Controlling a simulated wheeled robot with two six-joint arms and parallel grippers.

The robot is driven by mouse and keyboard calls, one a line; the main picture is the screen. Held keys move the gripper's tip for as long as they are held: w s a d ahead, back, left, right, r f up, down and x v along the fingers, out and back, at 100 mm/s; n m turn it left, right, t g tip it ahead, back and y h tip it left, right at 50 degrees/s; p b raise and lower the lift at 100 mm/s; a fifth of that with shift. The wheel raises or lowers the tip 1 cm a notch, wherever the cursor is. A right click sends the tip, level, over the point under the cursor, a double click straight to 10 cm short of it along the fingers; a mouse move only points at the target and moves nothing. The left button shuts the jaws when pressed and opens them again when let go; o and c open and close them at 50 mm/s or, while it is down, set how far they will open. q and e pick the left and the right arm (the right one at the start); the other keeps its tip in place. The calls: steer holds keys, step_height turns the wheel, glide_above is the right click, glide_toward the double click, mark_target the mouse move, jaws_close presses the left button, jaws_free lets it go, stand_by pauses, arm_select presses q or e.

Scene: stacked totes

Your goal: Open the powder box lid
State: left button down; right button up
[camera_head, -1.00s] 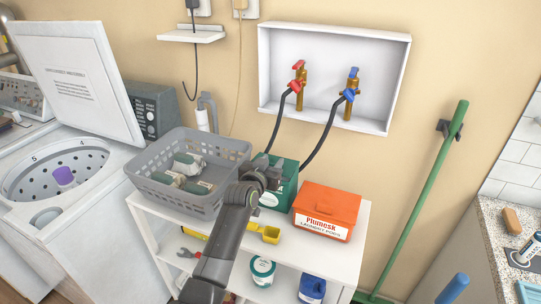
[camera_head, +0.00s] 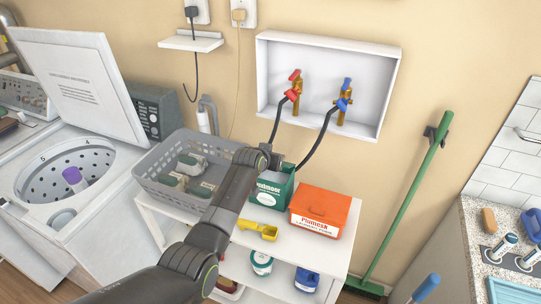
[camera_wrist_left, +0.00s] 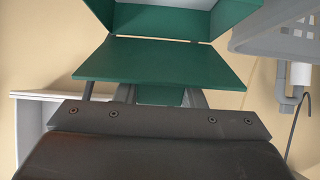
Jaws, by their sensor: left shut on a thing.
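The green powder box (camera_head: 272,191) stands on the white shelf unit, beside the grey basket. My left gripper (camera_head: 275,163) is at its top rear edge, and the wrist partly hides the box's top. In the left wrist view, a flat green flap (camera_wrist_left: 165,62) lies across the fingers of my left gripper (camera_wrist_left: 160,94). The flap appears to be the box's lid, standing away from the pale interior (camera_wrist_left: 165,16) seen beyond it. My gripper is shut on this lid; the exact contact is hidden. My right gripper is not in view.
An orange powder box (camera_head: 322,209) stands right of the green box, with a yellow scoop (camera_head: 258,230) in front. The grey basket (camera_head: 170,195) holds several items to the left. Black hoses (camera_head: 318,142) hang from the wall box behind. The washer (camera_head: 100,215) stands far left.

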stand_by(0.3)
arm_select(q)
steer(key=c, duration=0.9)
jaws_free()
steer(key=shift+w, duration=0.15)
steer(key=shift+r, duration=0.1)
steer(key=shift+v, duration=1)
steer(key=b+v, duration=0.2)
steer(key=v, duration=1.3)
steer(key=shift+r, duration=0.2)
steer(key=shift+c, duration=0.3)
